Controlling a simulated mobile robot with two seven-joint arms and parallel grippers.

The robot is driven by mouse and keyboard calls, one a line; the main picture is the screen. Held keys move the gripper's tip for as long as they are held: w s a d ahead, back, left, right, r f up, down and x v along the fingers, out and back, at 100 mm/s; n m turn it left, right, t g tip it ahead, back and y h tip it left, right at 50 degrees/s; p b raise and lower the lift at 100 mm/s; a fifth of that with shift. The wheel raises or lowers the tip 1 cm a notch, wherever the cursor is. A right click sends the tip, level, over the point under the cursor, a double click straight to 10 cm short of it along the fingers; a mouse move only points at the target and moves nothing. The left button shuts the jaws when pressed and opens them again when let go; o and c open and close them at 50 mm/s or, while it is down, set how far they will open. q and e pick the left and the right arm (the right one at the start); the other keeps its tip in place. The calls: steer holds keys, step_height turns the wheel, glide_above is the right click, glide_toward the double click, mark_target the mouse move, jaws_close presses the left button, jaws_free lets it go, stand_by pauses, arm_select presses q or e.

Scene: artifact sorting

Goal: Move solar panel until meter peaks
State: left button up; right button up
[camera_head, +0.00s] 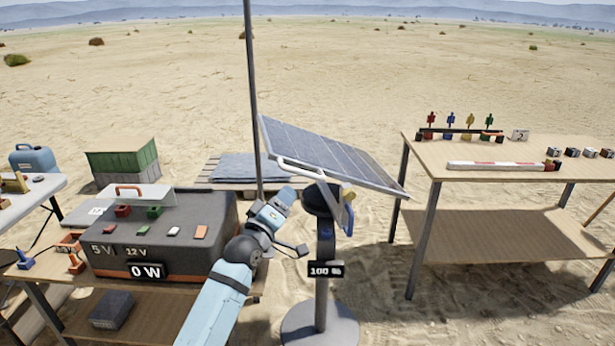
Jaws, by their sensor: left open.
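The solar panel (325,155) is tilted on a dark post with a round grey base (320,328). A pale bar (305,172) runs along its near lower side, and a small yellow knob (348,195) shows by the post head. A label on the post (325,270) reads "100 %". My left gripper (286,200) is open, just left of the post head and below the panel's left part. I cannot tell whether it touches the bar. My right gripper is not in view.
The box stands on a wooden table with small coloured blocks on top. A tall pole (252,90) rises behind my left arm. A wooden table (500,170) with small figures and a striped bar stands at right. Sand lies open between post and right table.

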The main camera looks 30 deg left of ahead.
mark_target(303, 172)
arm_select(q)
steer(key=x, duration=1)
steer(key=shift+w+d, duration=0.1)
steer(key=shift+w, duration=0.1)
jaws_close()
